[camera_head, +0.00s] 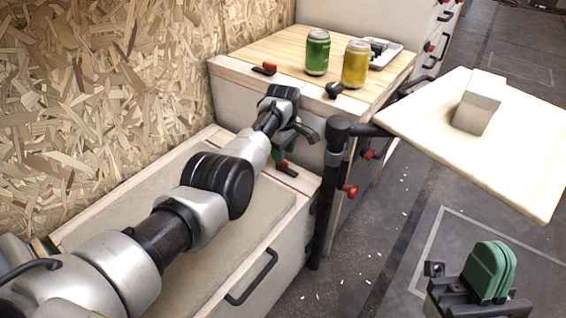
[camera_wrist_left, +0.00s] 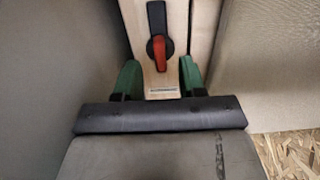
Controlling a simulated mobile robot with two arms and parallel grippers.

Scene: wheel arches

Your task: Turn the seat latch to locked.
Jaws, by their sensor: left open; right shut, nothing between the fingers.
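The seat latch (camera_wrist_left: 159,50) shows in the left wrist view as a black lever with a red tip on a pale wooden strip. Its red end points down the picture, toward my gripper. A small label (camera_wrist_left: 162,91) sits below it, too small to read. My left gripper (camera_wrist_left: 160,76) is open, with one green finger on each side of the strip, just short of the red tip and apart from it. In the head view my left gripper (camera_head: 283,148) is over the far end of the bench, and the latch is mostly hidden. My right gripper (camera_head: 490,272) is shut and empty at lower right.
A swivel table (camera_head: 520,150) with a pale block (camera_head: 478,102) stands at right. A chipboard wall (camera_head: 90,90) borders the left.

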